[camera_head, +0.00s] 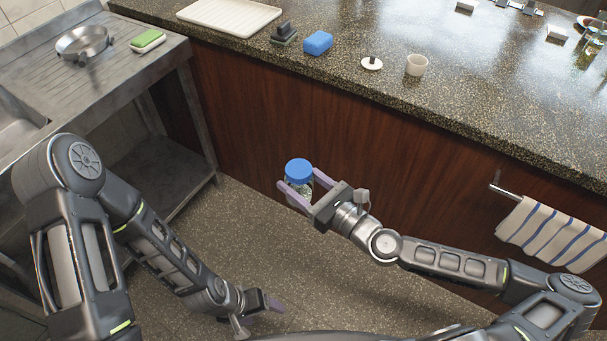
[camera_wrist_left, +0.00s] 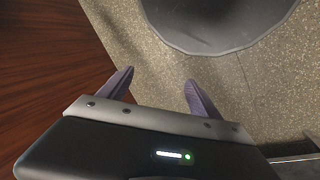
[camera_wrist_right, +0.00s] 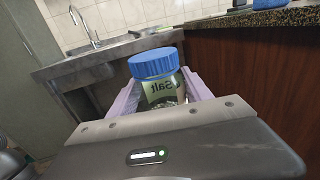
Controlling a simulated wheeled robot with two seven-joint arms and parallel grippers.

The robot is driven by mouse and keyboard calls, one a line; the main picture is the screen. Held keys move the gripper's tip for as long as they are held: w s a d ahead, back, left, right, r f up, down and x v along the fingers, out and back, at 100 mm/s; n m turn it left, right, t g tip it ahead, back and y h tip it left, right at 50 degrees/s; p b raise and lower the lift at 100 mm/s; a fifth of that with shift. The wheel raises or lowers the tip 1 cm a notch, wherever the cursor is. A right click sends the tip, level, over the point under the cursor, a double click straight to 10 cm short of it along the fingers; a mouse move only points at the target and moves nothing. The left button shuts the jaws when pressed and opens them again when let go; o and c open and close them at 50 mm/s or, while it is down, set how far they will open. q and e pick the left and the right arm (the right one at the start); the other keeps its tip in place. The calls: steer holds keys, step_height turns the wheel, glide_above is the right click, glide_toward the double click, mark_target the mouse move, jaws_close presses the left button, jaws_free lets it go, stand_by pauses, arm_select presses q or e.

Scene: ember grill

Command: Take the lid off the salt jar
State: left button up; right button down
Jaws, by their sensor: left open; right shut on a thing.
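The salt jar (camera_head: 301,187) is a small clear jar with a blue lid (camera_head: 298,168) on top. My right gripper (camera_head: 308,192) is shut on the jar's body and holds it upright in the air in front of the wooden counter. In the right wrist view the jar (camera_wrist_right: 163,90) shows a label reading "Salt", and the blue lid (camera_wrist_right: 153,63) sits on it above the fingers. My left gripper (camera_head: 277,303) is low over the floor, well below the jar. In the left wrist view its fingers (camera_wrist_left: 158,88) are apart with nothing between them.
The dark speckled counter (camera_head: 450,110) holds a tray (camera_head: 230,14), a blue sponge (camera_head: 318,43), a white lid with a knob (camera_head: 372,63) and a cup (camera_head: 416,65). A steel sink unit (camera_head: 100,70) stands at left. A striped towel (camera_head: 552,234) hangs at right.

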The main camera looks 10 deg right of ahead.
arm_select(q)
steer(key=shift+c, duration=0.3)
steer(key=w+d+r+m+y, duration=0.1)
steer(key=w+d+r+m, duration=0.1)
steer(key=w+r+m, duration=0.65)
steer(key=w+d+r+m, duration=0.1)
steer(key=w+r+m, duration=0.4)
steer(key=w+m, duration=0.6)
steer(key=w+r+m+g+y, duration=0.1)
steer(key=w+r+m+y, duration=0.15)
steer(key=r+m, duration=0.6)
steer(key=w+r+m+y, duration=0.25)
steer(key=r+m, duration=0.25)
steer(key=r, duration=0.6)
steer(key=d+r+m, duration=0.1)
steer(key=d, duration=0.2)
steer(key=s+d+r+m+h, duration=0.1)
steer(key=d+r, duration=0.1)
steer(key=d, duration=0.1)
steer(key=s+d+r+m, duration=0.1)
steer(key=d+r, duration=0.1)
steer(key=shift+d+r+h, duration=0.1)
steer(key=shift+d+h, duration=0.3)
